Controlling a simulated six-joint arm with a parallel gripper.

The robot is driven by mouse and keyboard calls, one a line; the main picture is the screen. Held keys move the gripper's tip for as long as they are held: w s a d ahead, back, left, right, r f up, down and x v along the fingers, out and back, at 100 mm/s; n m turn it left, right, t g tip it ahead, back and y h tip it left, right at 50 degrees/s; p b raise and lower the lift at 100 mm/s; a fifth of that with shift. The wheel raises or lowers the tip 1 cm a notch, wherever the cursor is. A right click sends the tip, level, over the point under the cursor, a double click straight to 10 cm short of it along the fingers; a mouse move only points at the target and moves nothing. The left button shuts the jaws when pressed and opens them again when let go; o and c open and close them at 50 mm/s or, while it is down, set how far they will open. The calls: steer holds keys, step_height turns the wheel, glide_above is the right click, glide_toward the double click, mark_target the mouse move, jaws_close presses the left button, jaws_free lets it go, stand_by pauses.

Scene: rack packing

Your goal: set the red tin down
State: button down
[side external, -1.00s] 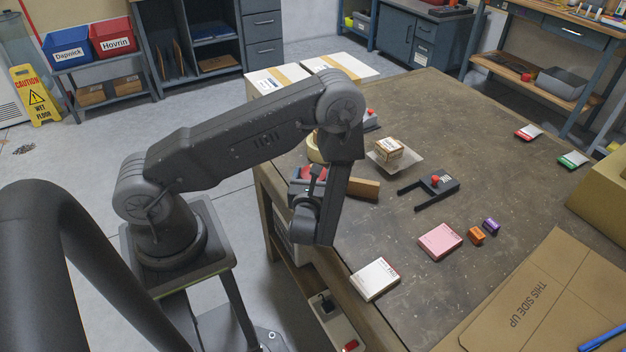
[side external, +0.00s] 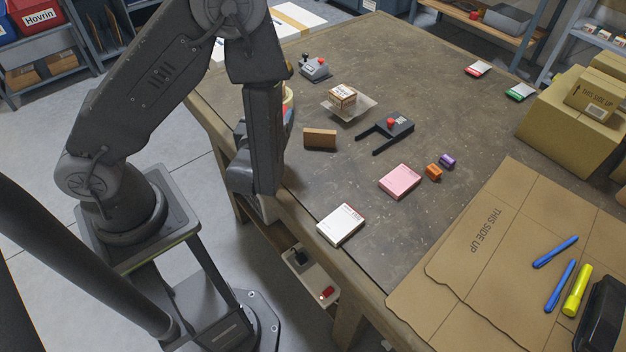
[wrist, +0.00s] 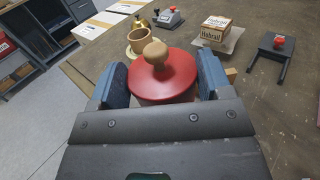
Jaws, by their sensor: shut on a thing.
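The red tin (wrist: 165,78) has a round red lid with a wooden knob (wrist: 157,53). In the wrist view it sits between the two blue fingers of my gripper (wrist: 163,84), which is shut on it. The tin looks upright, close to the near-left edge of the brown table (wrist: 270,110). Its lower part is hidden, so I cannot tell whether it touches the tabletop.
A tan open cup (wrist: 140,38) stands just beyond the tin. A brown block (side external: 320,138), a small carton on a plate (side external: 342,96), a black forked piece (side external: 392,130), a pink box (side external: 400,181) and a white box (side external: 341,224) lie around. Bare tabletop shows between them.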

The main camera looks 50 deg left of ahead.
steer(key=shift+m+t+h, duration=0.5)
steer(key=shift+h, duration=0.3)
steer(key=d+f, duration=0.2)
steer(key=d, duration=0.2)
steer(key=w+d+f, duration=0.1)
steer(key=d+f, duration=0.1)
steer(key=d, duration=0.3)
steer(key=d+f, duration=0.2)
steer(key=d, duration=0.2)
steer(key=shift+w+d+f, duration=0.15)
steer(key=shift+w+f, duration=0.05)
steer(key=shift+w, duration=0.1)
steer(key=shift+d+f, duration=0.15)
steer(key=shift+f, duration=1.95)
steer(key=shift+c, duration=0.2)
jaws_free()
steer(key=shift+f, duration=0.1)
